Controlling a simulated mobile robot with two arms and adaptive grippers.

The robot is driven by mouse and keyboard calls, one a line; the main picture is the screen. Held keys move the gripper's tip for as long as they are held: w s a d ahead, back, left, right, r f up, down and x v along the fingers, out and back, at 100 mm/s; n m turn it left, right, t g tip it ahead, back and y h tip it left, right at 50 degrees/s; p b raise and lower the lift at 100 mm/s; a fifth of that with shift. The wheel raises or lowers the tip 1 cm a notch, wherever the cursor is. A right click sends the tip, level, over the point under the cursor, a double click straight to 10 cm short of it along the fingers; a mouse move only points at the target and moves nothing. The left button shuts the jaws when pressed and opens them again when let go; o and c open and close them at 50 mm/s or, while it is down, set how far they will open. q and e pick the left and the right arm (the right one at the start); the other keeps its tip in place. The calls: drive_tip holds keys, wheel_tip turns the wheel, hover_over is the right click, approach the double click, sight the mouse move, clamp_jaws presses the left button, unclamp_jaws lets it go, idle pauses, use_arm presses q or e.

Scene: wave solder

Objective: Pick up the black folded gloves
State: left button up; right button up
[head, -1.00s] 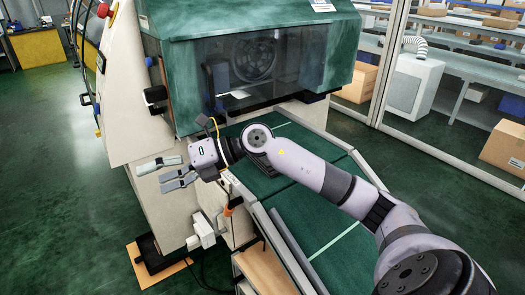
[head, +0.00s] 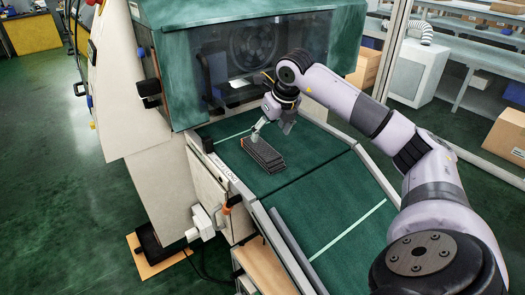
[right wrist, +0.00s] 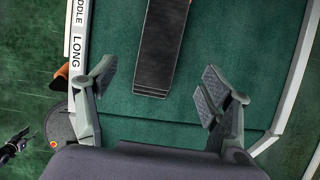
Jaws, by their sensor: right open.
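The black folded gloves (head: 262,155) look like a flat, dark, layered stack lying on the green bed in front of the machine's window. They also show in the right wrist view as a long dark strip (right wrist: 160,45) at the top centre, its near end between the fingers. My right gripper (head: 272,127) is open and points down over the far part of the stack. In the right wrist view its two fingers (right wrist: 158,85) are spread wide, one to each side of the strip, with nothing held. My left gripper is not in view.
The green machine hood with a dark window (head: 238,70) stands just behind. A pale rail (head: 215,165) edges the bed on the left. A white box and orange-handled part (head: 226,208) sit below it. The near green bed (head: 330,215) is clear.

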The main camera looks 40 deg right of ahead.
sight(263, 148)
drive_tip(key=x, duration=0.3)
drive_tip(key=shift+w, duration=0.1)
drive_tip(key=shift+w+f+p, duration=0.25)
drive_tip(key=shift+f+p, duration=0.3)
drive_tip(key=shift+p, duration=0.05)
drive_tip(key=p+x, duration=0.1)
drive_tip(key=x, duration=0.2)
drive_tip(key=shift+w+d+f, duration=0.15)
drive_tip(key=shift+w+f, duration=0.05)
drive_tip(key=shift+w, duration=0.05)
drive_tip(key=shift+w+f, duration=0.15)
drive_tip(key=shift+f, duration=0.15)
drive_tip(key=shift+c, duration=0.3)
drive_tip(key=c, duration=1.2)
